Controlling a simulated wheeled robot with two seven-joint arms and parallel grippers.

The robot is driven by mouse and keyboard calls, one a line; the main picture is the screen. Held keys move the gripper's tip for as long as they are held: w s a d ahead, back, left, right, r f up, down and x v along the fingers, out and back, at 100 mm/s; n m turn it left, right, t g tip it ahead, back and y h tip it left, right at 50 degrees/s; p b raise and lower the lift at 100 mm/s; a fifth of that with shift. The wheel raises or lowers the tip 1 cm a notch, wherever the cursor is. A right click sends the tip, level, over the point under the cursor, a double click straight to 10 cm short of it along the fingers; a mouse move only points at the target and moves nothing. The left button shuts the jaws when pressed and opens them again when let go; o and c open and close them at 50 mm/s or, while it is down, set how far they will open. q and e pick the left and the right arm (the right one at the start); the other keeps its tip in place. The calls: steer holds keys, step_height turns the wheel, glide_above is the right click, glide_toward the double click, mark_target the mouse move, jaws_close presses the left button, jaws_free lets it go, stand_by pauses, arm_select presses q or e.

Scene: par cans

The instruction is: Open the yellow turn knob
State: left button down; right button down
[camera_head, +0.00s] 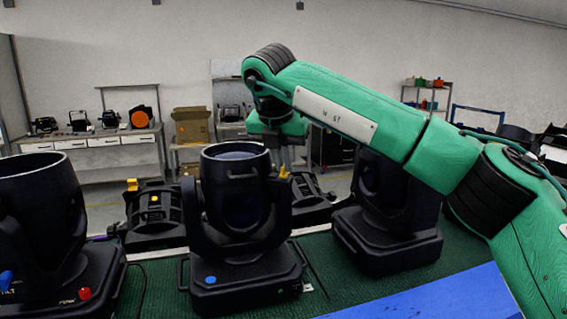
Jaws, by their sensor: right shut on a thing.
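A black moving-head lamp (236,210) with a round open top stands upright in the middle, a blue dot on its base. My right gripper (284,160) points down at the knob from above, at the end of the green arm coming in from the right. It is shut on the knob; its fingertips are small and partly hidden behind the lamp. Another yellow knob (132,184) is on a black fixture at the left. My left gripper is not in view.
A lamp with red and blue knobs (45,225) stands at the left, and another black lamp (390,220) at the right under my arm. They stand on a green mat (150,290). A blue surface (440,298) is at front right. Workbenches (95,145) line the back wall.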

steer(key=shift+r, duration=0.1)
stand_by(0.4)
steer(key=c, duration=1.5)
jaws_free()
steer(key=shift+c, duration=0.2)
steer(key=shift+s+r, duration=0.1)
steer(key=shift+r, duration=0.15)
arm_select(q)
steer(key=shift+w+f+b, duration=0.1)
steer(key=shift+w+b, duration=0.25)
steer(key=shift+b, duration=0.1)
arm_select(e)
steer(key=v, duration=1.3)
steer(key=shift+a, duration=0.2)
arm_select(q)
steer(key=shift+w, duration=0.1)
